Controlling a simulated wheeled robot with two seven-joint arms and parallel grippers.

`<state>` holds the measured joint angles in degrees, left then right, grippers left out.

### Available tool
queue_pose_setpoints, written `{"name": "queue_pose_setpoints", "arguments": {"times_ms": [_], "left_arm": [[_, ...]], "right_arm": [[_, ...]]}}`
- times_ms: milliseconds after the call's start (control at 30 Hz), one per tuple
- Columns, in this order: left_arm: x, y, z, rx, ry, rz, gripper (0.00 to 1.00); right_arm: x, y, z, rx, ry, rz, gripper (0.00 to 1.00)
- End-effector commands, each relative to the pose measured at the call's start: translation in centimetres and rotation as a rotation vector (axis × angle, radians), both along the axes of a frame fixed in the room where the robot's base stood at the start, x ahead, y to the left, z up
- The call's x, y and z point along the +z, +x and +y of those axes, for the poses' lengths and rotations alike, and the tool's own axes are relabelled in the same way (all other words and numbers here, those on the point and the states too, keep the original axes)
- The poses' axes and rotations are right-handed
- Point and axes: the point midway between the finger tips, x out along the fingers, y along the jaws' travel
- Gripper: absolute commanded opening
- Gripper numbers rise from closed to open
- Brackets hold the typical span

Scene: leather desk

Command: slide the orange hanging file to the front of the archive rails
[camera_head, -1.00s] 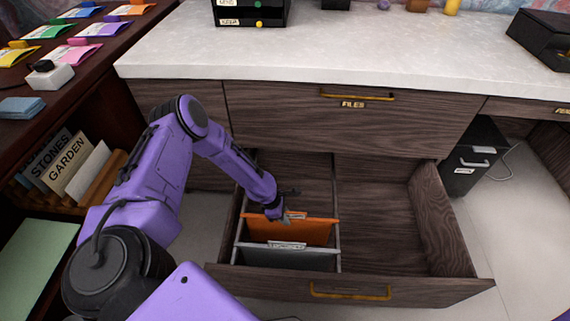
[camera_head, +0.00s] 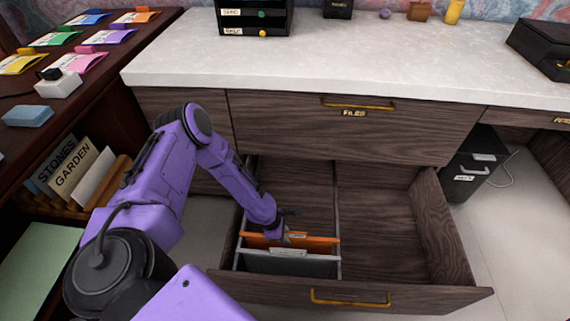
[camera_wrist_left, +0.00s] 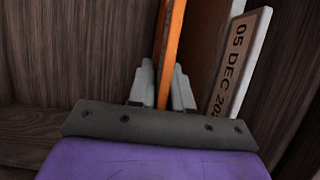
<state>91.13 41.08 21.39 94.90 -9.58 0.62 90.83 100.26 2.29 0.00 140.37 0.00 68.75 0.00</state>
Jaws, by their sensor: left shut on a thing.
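The orange hanging file (camera_head: 315,240) hangs between the archive rails (camera_head: 337,215) in the left part of the open drawer. A grey hanging file (camera_head: 290,264) with a white label hangs just in front of it, very close. My left gripper (camera_head: 286,238) reaches down to the orange file's top edge. In the left wrist view the two fingers (camera_wrist_left: 162,88) are shut on the orange file (camera_wrist_left: 172,45), one on each side. Beside it stands a label reading "05 DEC" (camera_wrist_left: 238,62). My right gripper is not in view.
The open drawer (camera_head: 350,294) has a brass handle and an empty right compartment (camera_head: 380,230). A shut drawer marked FILES (camera_head: 353,113) is above it, under the white worktop (camera_head: 340,60). A bookshelf (camera_head: 80,185) stands at the left.

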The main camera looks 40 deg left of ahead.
Motion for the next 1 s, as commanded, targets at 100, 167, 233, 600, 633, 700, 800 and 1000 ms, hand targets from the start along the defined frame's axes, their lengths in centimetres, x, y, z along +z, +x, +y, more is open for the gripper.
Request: {"name": "queue_pose_setpoints", "arguments": {"times_ms": [100,167,233,600,633,700,800,1000], "left_arm": [[0.0,0.0,0.0,-0.001,0.000,0.000,0.22],[0.0,0.0,0.0,-0.001,0.000,0.000,0.42],[0.0,0.0,0.0,-0.001,0.000,0.000,0.49],[1.9,-0.2,0.6,0.000,0.000,-0.002,0.49],[2.6,-0.3,0.8,0.000,-0.001,-0.003,0.49],[4.3,-0.6,1.3,0.001,0.000,-0.003,0.49],[6.6,-1.1,2.1,0.001,-0.001,-0.003,0.49],[9.4,-1.9,3.2,0.000,0.000,-0.001,0.49]], "right_arm": [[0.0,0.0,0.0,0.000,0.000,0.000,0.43],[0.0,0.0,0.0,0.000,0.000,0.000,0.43],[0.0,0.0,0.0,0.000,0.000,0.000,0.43],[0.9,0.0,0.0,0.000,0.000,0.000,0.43],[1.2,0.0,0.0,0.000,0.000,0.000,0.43],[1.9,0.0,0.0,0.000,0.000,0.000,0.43],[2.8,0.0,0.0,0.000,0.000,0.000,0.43],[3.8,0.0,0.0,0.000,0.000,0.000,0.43]]}}
